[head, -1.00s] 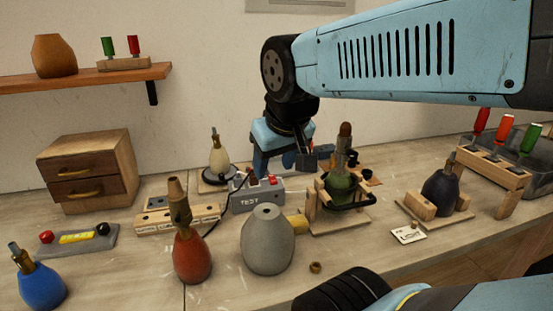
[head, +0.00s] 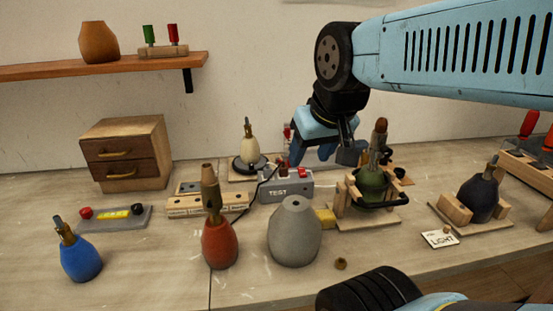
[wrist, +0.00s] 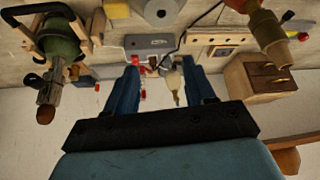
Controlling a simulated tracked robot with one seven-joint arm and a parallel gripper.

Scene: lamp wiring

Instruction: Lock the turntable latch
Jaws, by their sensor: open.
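A cream lamp body (head: 249,148) stands on a round dark disc (head: 246,168) over a wooden board at the back of the bench; I take the disc for the turntable. I cannot make out its latch clearly. My gripper (head: 312,158) is open and empty, fingers pointing down, behind the grey TEST box and to the right of the disc. In the wrist view the cream lamp (wrist: 174,84) shows upside down between my two blue fingers (wrist: 160,82), near the right one. I see no contact.
The grey TEST box (head: 287,187) with red knobs stands in front of my gripper. A green lamp (head: 372,184) in a wooden clamp stands to the right. A grey vase (head: 295,232) and red lamp (head: 219,243) stand in front. A dark cable runs from the disc area.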

